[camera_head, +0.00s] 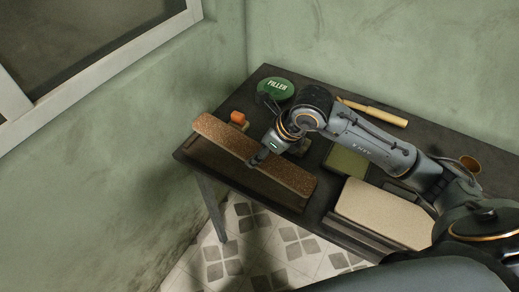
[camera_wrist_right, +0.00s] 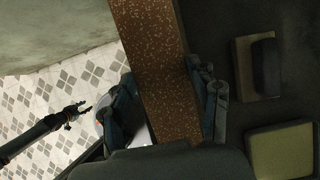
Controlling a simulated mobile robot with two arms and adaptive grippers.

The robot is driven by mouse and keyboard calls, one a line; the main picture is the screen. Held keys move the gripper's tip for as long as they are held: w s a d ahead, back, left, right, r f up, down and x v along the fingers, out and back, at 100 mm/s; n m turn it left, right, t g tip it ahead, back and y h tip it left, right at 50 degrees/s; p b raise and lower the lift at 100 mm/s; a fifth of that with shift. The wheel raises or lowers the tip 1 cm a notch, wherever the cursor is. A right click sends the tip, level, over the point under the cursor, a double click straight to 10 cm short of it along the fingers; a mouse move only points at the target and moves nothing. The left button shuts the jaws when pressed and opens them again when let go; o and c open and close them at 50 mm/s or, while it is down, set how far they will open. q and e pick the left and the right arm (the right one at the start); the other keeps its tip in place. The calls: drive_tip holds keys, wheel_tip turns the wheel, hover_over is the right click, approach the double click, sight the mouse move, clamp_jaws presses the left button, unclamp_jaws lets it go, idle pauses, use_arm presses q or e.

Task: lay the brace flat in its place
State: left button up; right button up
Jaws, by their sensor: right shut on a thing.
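The brace looks like a long brown speckled board (camera_head: 290,175), lying lengthwise along the table's left end. My right gripper (camera_head: 260,157) is shut across its middle. In the right wrist view the board (camera_wrist_right: 152,50) runs between the two fingers of the right gripper (camera_wrist_right: 166,95). A darker brown piece (camera_head: 287,198) lies under the board; I cannot tell whether they touch. My left gripper (camera_wrist_right: 78,114) shows only in the right wrist view, over the floor, with its fingers apart and empty.
The dark table (camera_head: 300,82) holds a green filler tin (camera_head: 278,88), an orange-topped block (camera_head: 238,119), a wooden-handled tool (camera_head: 375,112), a green block (camera_head: 346,161), a pale board stack (camera_head: 383,212) and a small cup (camera_head: 469,164). Wall stands behind; tiled floor lies in front.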

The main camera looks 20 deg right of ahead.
drive_tip(key=o, duration=0.9)
drive_tip(key=shift+o, duration=0.2)
drive_tip(key=v, duration=1.2)
